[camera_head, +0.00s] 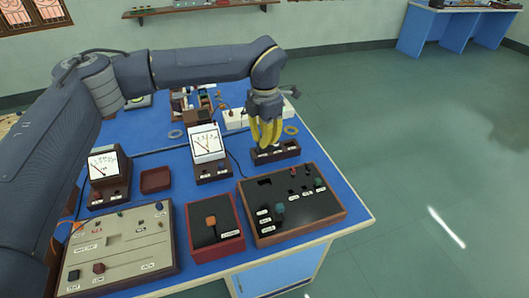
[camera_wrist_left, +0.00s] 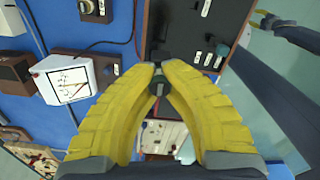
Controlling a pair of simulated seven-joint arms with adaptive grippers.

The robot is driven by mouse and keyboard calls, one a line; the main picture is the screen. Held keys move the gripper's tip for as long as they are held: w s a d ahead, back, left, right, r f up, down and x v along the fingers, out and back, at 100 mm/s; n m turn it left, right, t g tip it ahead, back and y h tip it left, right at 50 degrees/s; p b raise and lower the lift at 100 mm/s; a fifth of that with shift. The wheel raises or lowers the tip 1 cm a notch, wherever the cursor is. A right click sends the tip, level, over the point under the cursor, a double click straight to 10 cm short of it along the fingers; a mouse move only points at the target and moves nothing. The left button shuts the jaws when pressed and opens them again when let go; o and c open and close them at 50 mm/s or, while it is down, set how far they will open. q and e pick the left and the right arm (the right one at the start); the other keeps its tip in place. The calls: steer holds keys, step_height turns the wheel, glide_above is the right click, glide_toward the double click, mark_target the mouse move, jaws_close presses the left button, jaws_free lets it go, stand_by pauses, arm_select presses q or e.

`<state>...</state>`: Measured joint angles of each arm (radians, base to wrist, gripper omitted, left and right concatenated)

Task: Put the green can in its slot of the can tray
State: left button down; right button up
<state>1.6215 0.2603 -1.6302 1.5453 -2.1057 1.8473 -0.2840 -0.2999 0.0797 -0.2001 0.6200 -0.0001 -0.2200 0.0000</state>
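My left gripper (camera_head: 267,146) points down over the small dark can tray (camera_head: 289,152) at the right side of the blue bench. In the left wrist view, the yellow fingertips (camera_wrist_left: 157,76) close around a small dark-green cylinder, which looks like the green can (camera_wrist_left: 157,87). The fingers hide the can in the head view, and I cannot tell whether it touches the tray. The tray's slots are mostly hidden. A yellow-tipped dark part at the upper right of the left wrist view looks like my right gripper (camera_wrist_left: 262,17); its fingers are unclear.
White meters (camera_head: 206,142) stand left of the tray. A wooden-framed panel with knobs (camera_head: 322,207) lies in front of it, beside a red box with an orange knob (camera_head: 229,239). The bench's right edge is close.

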arm_select(q)
steer(key=shift+r, duration=3.05)
